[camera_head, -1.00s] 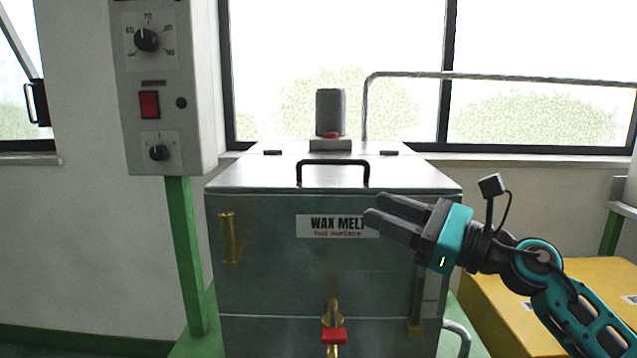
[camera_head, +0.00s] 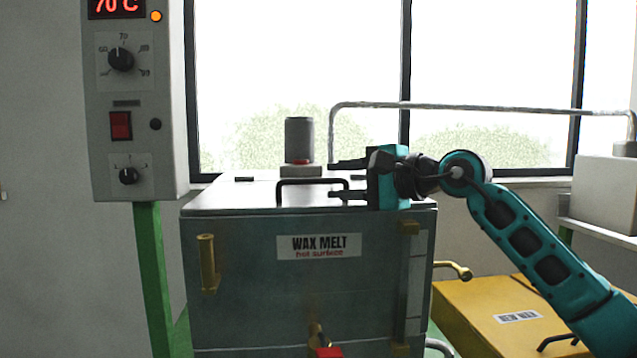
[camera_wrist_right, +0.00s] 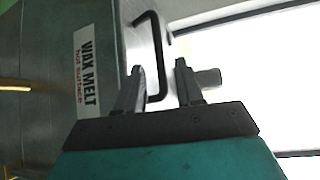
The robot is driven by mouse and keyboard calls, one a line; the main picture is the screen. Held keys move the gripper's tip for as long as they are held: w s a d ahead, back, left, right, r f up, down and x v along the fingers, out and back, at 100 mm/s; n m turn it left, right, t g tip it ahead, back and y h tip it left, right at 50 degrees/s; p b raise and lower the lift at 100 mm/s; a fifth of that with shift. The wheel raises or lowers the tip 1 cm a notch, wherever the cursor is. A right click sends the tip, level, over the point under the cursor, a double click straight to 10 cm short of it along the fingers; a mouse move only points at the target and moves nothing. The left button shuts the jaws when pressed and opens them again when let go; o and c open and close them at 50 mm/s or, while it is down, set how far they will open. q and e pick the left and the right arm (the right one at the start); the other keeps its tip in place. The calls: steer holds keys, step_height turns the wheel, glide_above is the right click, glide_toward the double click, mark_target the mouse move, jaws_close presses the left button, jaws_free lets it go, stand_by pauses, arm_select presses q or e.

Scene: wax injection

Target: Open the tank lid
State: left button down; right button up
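The wax melt tank (camera_head: 230,280) stands in the middle of the head view, with its flat metal lid (camera_head: 225,196) shut. A black bar handle (camera_head: 312,181) rises from the lid's front part. My right gripper (camera_head: 338,180) is open at the handle's right end, its fingers pointing left, one above the other. In the right wrist view, one end of the handle (camera_wrist_right: 153,97) shows between the open fingers (camera_wrist_right: 160,72); I cannot tell whether they touch it. My left gripper is not in view.
A grey cylinder (camera_head: 299,139) stands at the back of the lid. A control box (camera_head: 135,100) on a green post (camera_head: 154,270) is left of the tank. A bent pipe (camera_head: 470,107) runs behind. A yellow box (camera_head: 480,310) lies to the right.

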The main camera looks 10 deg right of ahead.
mark_target(323, 182)
steer(key=shift+x, duration=2.6)
steer(key=shift+c, duration=0.4)
jaws_close()
